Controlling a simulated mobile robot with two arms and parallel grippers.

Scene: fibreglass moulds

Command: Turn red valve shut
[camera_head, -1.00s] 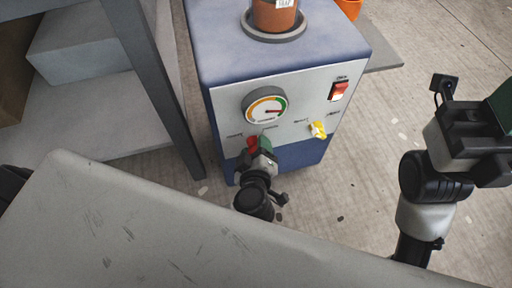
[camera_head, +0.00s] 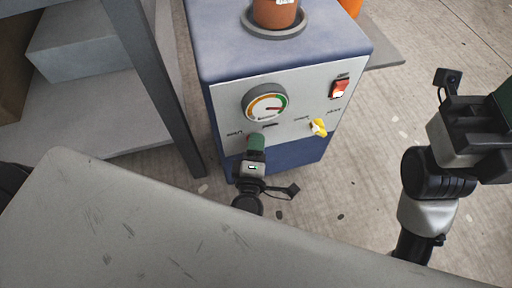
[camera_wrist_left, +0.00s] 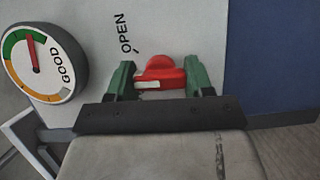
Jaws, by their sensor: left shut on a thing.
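The red valve (camera_wrist_left: 160,78) is on the light front panel (camera_wrist_left: 190,30) of a blue machine (camera_head: 280,60). In the left wrist view its handle lies across the picture, below and right of the word OPEN and a small tick mark. My left gripper (camera_wrist_left: 160,85) is shut on it, one green finger at each end of the handle. In the head view my left gripper (camera_head: 256,143) is at the panel's lower left and hides the valve. My right gripper (camera_head: 500,108) is cut off by the right edge, so its jaws are unclear.
A round gauge (camera_head: 266,104) sits above the valve. A yellow valve (camera_head: 318,127) and a red switch (camera_head: 340,89) are to its right. A clay-coloured pot (camera_head: 274,14) stands on top. A grey tabletop (camera_head: 150,230) fills the foreground; a shelf post (camera_head: 155,85) stands left.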

